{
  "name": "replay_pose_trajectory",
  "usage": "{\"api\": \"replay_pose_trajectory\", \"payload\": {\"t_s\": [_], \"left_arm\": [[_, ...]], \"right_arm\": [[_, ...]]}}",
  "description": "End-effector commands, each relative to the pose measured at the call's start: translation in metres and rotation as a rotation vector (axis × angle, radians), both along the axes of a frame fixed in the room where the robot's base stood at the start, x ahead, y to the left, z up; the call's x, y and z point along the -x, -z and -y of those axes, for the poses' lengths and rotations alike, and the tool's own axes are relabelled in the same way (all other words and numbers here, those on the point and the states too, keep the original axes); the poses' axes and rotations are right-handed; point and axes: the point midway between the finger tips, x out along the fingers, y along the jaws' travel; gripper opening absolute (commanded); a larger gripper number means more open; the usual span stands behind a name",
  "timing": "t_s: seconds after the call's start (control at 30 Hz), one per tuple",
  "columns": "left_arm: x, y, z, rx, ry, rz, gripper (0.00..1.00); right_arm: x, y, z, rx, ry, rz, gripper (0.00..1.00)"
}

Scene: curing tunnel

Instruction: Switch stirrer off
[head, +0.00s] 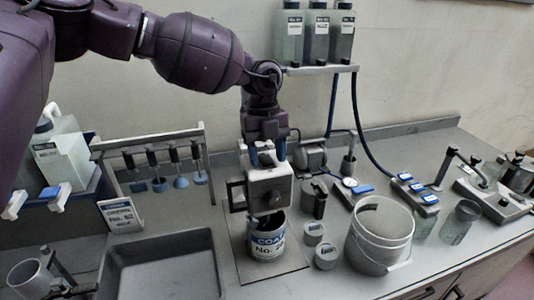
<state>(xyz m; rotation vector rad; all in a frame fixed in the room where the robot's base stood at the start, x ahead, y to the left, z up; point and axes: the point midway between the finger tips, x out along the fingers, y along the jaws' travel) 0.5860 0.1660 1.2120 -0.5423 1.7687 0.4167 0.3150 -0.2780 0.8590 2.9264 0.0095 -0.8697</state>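The stirrer's grey box-shaped head (268,190) stands above a paint can (266,244) labelled "COAT No.", and its lower end reaches down to the can's mouth. A dark knob or switch shows on the front of the head. My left gripper (267,155) points down from above, right at the top of the stirrer head. Its two blue-tipped fingers are apart, with no object clearly held between them. I cannot tell whether the fingers touch the head. Whether the stirrer is turning cannot be seen. My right gripper is not in view.
A rack with hanging blue-ended tools (150,150) and a grey tray (165,268) are at left. Small lidded tins (326,257) and a bucket (380,235) stand close right of the can. Bottles (316,38) sit on a shelf behind, with blue hoses below.

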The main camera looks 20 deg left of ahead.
Motion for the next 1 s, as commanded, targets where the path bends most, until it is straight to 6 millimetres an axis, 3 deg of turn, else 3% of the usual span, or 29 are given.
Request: {"api": "replay_pose_trajectory", "payload": {"t_s": [0.37,0.8,1.0], "left_arm": [[-0.003,-0.010,-0.002,0.000,-0.001,0.004,0.53],[-0.018,-0.082,-0.013,0.000,-0.001,0.003,0.53],[-0.022,-0.101,-0.015,-0.001,0.000,0.001,0.53]], "right_arm": [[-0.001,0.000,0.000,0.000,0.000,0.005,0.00],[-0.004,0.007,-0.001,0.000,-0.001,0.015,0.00],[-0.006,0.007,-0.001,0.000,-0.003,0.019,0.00]]}}
